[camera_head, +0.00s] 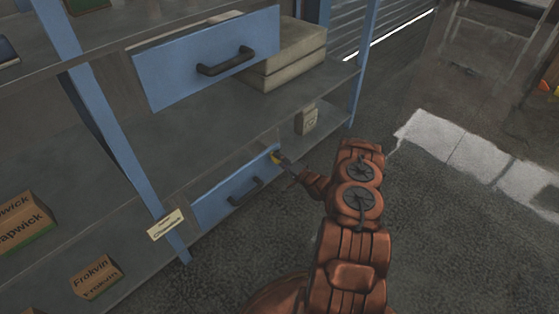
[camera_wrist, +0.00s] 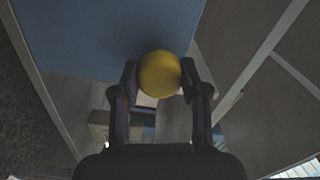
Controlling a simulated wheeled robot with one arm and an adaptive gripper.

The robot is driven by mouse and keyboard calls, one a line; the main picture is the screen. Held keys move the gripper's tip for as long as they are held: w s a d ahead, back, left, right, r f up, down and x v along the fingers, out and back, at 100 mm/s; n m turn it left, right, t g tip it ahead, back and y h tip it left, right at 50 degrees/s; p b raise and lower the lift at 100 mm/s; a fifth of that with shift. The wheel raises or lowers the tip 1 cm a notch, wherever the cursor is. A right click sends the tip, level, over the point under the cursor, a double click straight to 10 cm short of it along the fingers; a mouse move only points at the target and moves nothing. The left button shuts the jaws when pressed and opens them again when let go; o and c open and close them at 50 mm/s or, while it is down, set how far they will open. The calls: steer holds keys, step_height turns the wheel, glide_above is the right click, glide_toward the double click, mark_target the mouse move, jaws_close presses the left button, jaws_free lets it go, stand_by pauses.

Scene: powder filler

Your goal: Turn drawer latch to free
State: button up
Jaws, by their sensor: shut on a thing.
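The lower blue drawer (camera_head: 237,192) sits in the lower part of the shelf unit, with a dark bar handle (camera_head: 245,191) on its front. A yellow drawer latch (camera_head: 274,157) is at the drawer's upper right corner. My gripper (camera_head: 281,160) reaches it from the right. In the wrist view the latch (camera_wrist: 160,74) shows as a round yellow knob between the two dark fingers of my gripper (camera_wrist: 159,80), which is shut on it. The blue drawer front (camera_wrist: 85,35) fills the upper left there. The latch's turn angle cannot be told.
An upper blue drawer (camera_head: 208,62) with a dark handle is above. Pale boxes (camera_head: 285,60) lie beside it, and a small box (camera_head: 307,121) stands on the shelf right of the latch. A blue post (camera_head: 110,130) and a paper label (camera_head: 165,224) are to the left. The floor (camera_head: 450,220) at right is clear.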

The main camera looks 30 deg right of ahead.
stand_by(0.3)
steer(key=o, duration=1.1)
steer(key=shift+o, duration=0.2)
steer(key=v, duration=1.2)
steer(key=shift+r, duration=0.1)
